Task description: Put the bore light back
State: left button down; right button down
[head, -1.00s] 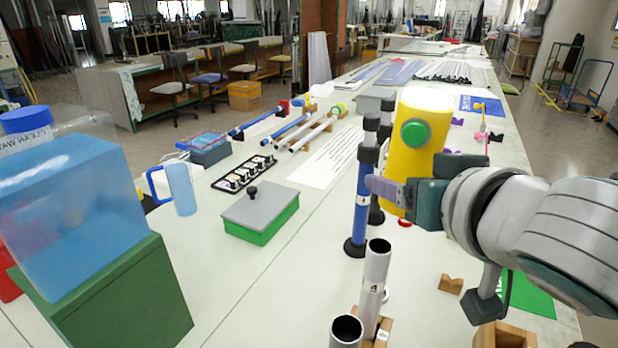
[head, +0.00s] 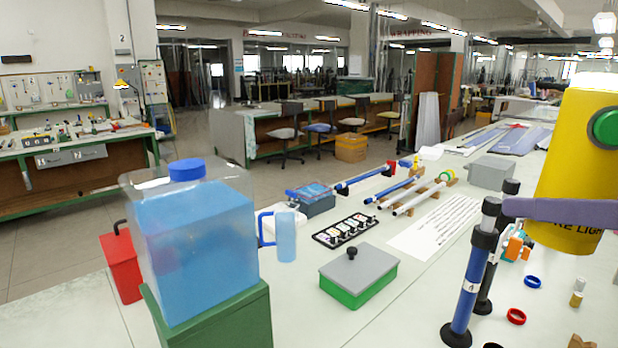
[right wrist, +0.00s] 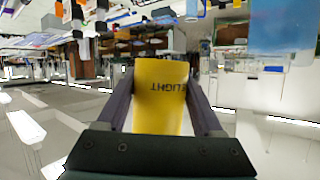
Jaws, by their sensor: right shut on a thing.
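The bore light (head: 572,172) is a yellow cylinder with a green button and dark lettering that ends in "RE LIGHT". It is at the right edge of the head view, partly cut off. My right gripper (right wrist: 160,88) is shut on it, with one dark finger on each side in the right wrist view. In the head view a purple-grey finger crosses the light's lower part. The light is held up above the bench, and its lettering shows upside down in the right wrist view. My left gripper is not in view.
A blue upright rod (head: 467,288) on a black base stands just left of the light, with a darker post behind. A green box with grey lid (head: 358,276), a water tank (head: 195,245), a blue-handled jug (head: 285,236) and red (head: 516,316) and blue rings are on the bench.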

jog(key=s+a+r+n+g+y, duration=0.1)
jog(key=n+y, duration=0.1)
jog(key=s+a+r+n+y, duration=0.1)
jog(key=s+r+n+y, duration=0.1)
jog(key=s+a+r+n+g+y, duration=0.1)
jog(key=a+r+n+y, duration=0.1)
jog(key=shift+s+r+g+y, duration=0.1)
jog(key=shift+s+g+y, duration=0.2)
jog(key=shift+s, duration=0.05)
notch_tip(320, 180, up, 31)
jog(key=n+g+y+p, duration=0.3)
jog(key=p, duration=2.9)
send_over(594, 169)
jog(key=s+a, duration=0.5)
jog(key=s, duration=0.1)
jog(key=shift+s+d+r, duration=0.1)
jog(key=shift+d+r, duration=0.1)
jog(key=shift+d, duration=0.05)
jog(key=shift+f+h, duration=0.1)
jog(key=shift+h, duration=0.2)
jog(key=w+a+r+n+g+y, duration=0.1)
jog(key=w+a+n+g, duration=0.1)
jog(key=a+n+g, duration=1)
jog(key=shift+w+a+r+n+g, duration=0.35)
jog(key=shift+a+g, duration=0.55)
jog(key=shift+a, duration=0.6)
